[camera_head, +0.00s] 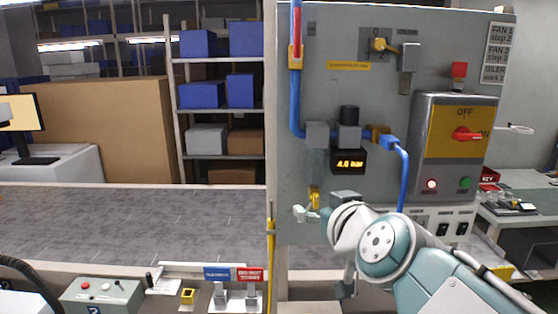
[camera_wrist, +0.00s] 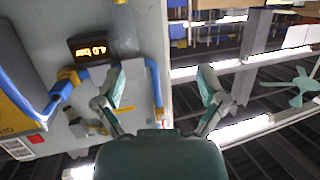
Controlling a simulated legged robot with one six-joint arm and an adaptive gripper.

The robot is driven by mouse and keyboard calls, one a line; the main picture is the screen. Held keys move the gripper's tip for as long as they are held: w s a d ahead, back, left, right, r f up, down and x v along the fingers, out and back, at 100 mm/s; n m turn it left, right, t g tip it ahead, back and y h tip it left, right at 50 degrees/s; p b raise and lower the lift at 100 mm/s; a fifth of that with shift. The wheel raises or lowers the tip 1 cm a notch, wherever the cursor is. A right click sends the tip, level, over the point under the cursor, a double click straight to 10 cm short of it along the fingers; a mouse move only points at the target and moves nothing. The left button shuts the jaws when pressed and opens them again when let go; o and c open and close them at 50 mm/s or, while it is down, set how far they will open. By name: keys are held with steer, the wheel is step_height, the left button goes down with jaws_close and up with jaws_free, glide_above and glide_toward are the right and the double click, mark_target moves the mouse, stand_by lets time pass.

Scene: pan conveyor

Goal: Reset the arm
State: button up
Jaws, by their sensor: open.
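My teal and white arm (camera_head: 440,280) reaches in from the lower right of the head view, in front of the grey control panel (camera_head: 340,100). In the wrist view my gripper (camera_wrist: 157,80) is open, its two fingers spread wide with nothing between them. The panel fills the left of the wrist view, with the lit gauge reading "4.0 bar" (camera_wrist: 90,47) beyond the left finger. In the head view the gauge (camera_head: 349,162) is above my arm, and I cannot make out the gripper's fingers clearly.
A blue hose (camera_head: 403,175) hangs beside the gauge. A red switch (camera_head: 467,133) sits on the yellow plate to the right. A grey conveyor (camera_head: 130,220) runs along the left. A button box (camera_head: 102,292) and small stands are at the front. Shelves with bins stand behind.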

steer(key=s+d+f+m+g+h, duration=0.1)
steer(key=s+d+f+g, duration=0.3)
steer(key=s+f, duration=0.4)
steer(key=s+d+f+m+g+h, duration=0.1)
steer(key=s+d+f+g+h, duration=0.2)
steer(key=s+f, duration=0.5)
step_height(320, 180, down, 3)
steer(key=shift+s+d+f+m+g, duration=0.1)
steer(key=shift+s+d+m+g, duration=0.3)
steer(key=shift+d+g, duration=0.45)
